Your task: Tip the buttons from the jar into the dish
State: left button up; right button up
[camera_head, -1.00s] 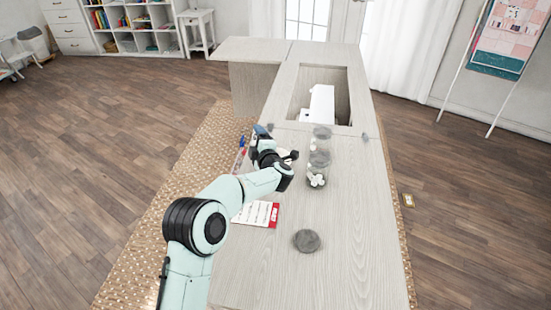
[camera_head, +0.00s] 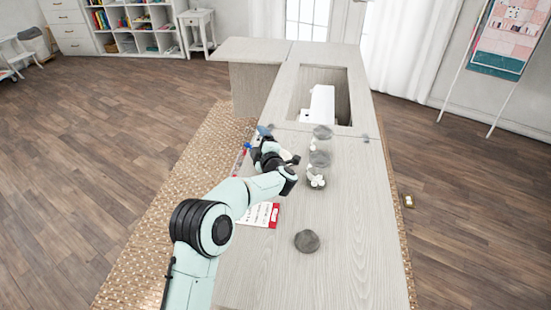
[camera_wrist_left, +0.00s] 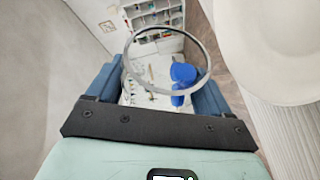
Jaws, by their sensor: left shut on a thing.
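My left gripper (camera_head: 264,134) is over the left part of the cabinet top. In the left wrist view its blue fingers (camera_wrist_left: 97,82) are shut on a clear glass jar, whose round rim (camera_wrist_left: 208,62) shows between them. The jar is barely visible in the head view. Small coloured specks show through the glass; I cannot tell buttons from background. A white round dish (camera_wrist_left: 270,35) fills the upper right of the wrist view, close beside the jar. In the head view the dish (camera_head: 284,153) is mostly hidden behind my left gripper. My right gripper is not in view.
Glass jars with white contents (camera_head: 316,181) stand right of my gripper. A grey disc (camera_head: 307,241) and a red-and-white card (camera_head: 259,215) lie nearer. A white sewing machine (camera_head: 321,104) sits in the cabinet's recess. The cabinet top's right side (camera_head: 365,235) is clear.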

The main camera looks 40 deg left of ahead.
pick_arm(q)
jog(key=shift+a, duration=0.15)
jog(key=shift+s+a+r+n+h, duration=0.1)
jog(key=shift+s+a+n+h, duration=0.05)
jog(key=shift+n+h, duration=0.2)
jog(key=shift+r+n, duration=0.15)
jog(key=shift+n, duration=0.1)
jog(key=shift+s+a+r+n, duration=0.1)
jog(key=shift+n, duration=0.2)
jog(key=shift+h, duration=0.25)
jog(key=shift+d+f+m+y, duration=0.25)
jog(key=shift+f+m+y, duration=0.2)
jog(key=shift+m, duration=0.15)
dwell(0.4)
